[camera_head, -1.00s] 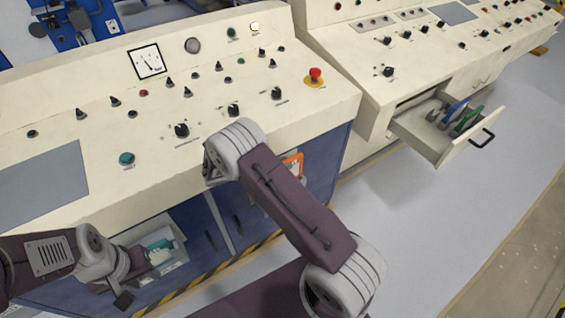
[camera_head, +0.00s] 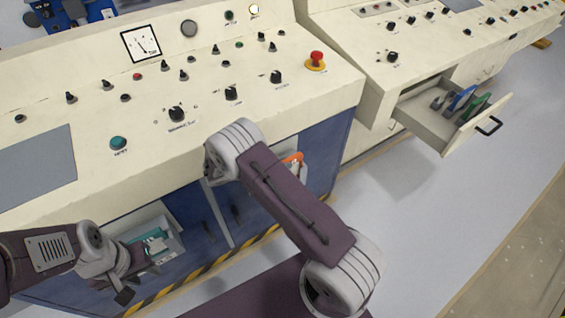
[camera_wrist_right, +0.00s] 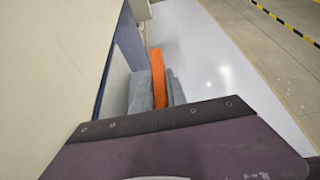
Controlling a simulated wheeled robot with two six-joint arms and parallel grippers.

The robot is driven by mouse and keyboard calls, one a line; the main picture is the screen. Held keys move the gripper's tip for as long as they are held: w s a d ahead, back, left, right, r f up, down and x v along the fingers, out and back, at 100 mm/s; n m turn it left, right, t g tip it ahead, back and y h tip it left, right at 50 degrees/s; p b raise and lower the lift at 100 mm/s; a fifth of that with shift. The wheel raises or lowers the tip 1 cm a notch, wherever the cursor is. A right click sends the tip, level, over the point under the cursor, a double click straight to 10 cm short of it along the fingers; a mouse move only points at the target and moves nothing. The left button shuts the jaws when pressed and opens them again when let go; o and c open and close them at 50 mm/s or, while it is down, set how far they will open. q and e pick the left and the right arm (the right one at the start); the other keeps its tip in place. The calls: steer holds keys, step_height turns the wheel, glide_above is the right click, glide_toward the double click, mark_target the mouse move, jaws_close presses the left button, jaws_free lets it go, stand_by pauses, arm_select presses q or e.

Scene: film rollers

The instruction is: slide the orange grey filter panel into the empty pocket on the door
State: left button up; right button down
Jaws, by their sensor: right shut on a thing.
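The orange grey filter panel (camera_wrist_right: 159,78) shows in the right wrist view as an upright orange strip with grey on both sides. In the head view only a small orange part (camera_head: 294,158) shows past my right arm, in front of the blue cabinet. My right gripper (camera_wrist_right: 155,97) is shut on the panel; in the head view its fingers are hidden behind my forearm. My left gripper (camera_head: 138,272) is at the lower left, beside an open compartment holding a teal thing; its jaw opening is unclear. The blue cabinet door (camera_head: 318,150) is partly covered by my arm. I cannot make out the empty pocket.
The cream console (camera_head: 330,85) with knobs and a red button (camera_head: 316,60) overhangs the cabinet. The pale compartment (camera_head: 172,225) sits at lower left. An open drawer (camera_head: 425,118) with blue and green items juts out at right. Grey floor (camera_head: 420,220) is clear.

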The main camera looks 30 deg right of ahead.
steer(key=shift+f+b, duration=0.55)
steer(key=shift+f, duration=0.25)
steer(key=c, duration=1.3)
jaws_free()
steer(key=shift+o, duration=0.2)
steer(key=p+v, duration=0.1)
steer(key=v, duration=0.8)
steer(key=shift+s, duration=0.1)
